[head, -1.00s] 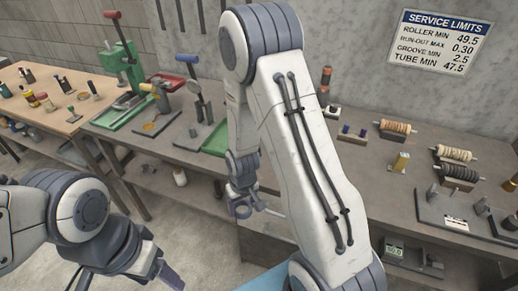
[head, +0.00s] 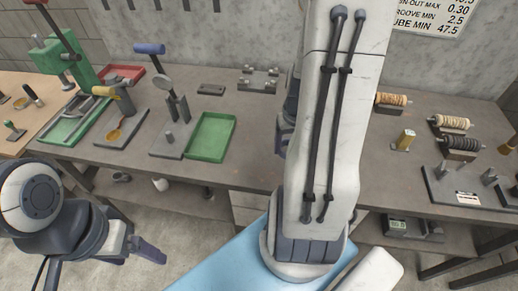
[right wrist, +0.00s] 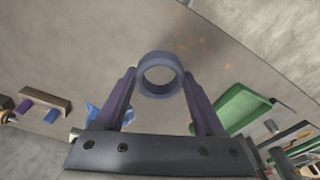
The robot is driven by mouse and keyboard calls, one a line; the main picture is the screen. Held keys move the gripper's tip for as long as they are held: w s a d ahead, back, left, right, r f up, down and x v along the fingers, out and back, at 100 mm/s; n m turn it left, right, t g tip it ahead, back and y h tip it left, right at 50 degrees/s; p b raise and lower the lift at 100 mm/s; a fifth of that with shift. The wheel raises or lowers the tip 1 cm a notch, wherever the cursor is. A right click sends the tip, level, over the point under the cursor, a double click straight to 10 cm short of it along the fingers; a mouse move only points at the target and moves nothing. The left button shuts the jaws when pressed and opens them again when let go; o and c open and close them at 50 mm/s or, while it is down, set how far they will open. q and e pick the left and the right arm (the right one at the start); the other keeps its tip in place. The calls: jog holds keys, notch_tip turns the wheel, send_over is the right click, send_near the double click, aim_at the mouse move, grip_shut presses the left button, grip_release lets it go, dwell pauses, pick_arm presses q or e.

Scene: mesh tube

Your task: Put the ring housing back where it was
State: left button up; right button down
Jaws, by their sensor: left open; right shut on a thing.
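The ring housing, a short blue-grey ring (right wrist: 160,57), is between the fingertips of my right gripper (right wrist: 159,80) in the right wrist view. The gripper is shut on it, with one finger at each side and the ring's open bore facing the camera. The grey bench top shows behind the ring. In the head view my right gripper is mostly hidden behind my right arm, and the ring cannot be made out there. My left gripper (head: 149,250) is open and empty at the lower left of the head view, in front of the bench.
Spools sit at the right. The bench top between tray and fixture is clear.

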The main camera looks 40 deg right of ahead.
jog(key=p, duration=0.2)
send_over(261, 156)
jog(key=f, duration=0.5)
jog(key=shift+s+a+f, duration=0.2)
jog(key=shift+f, duration=2.1)
jog(key=shift+b, duration=0.3)
jog(key=shift+f, duration=0.25)
grip_release()
jog(key=shift+r, duration=0.1)
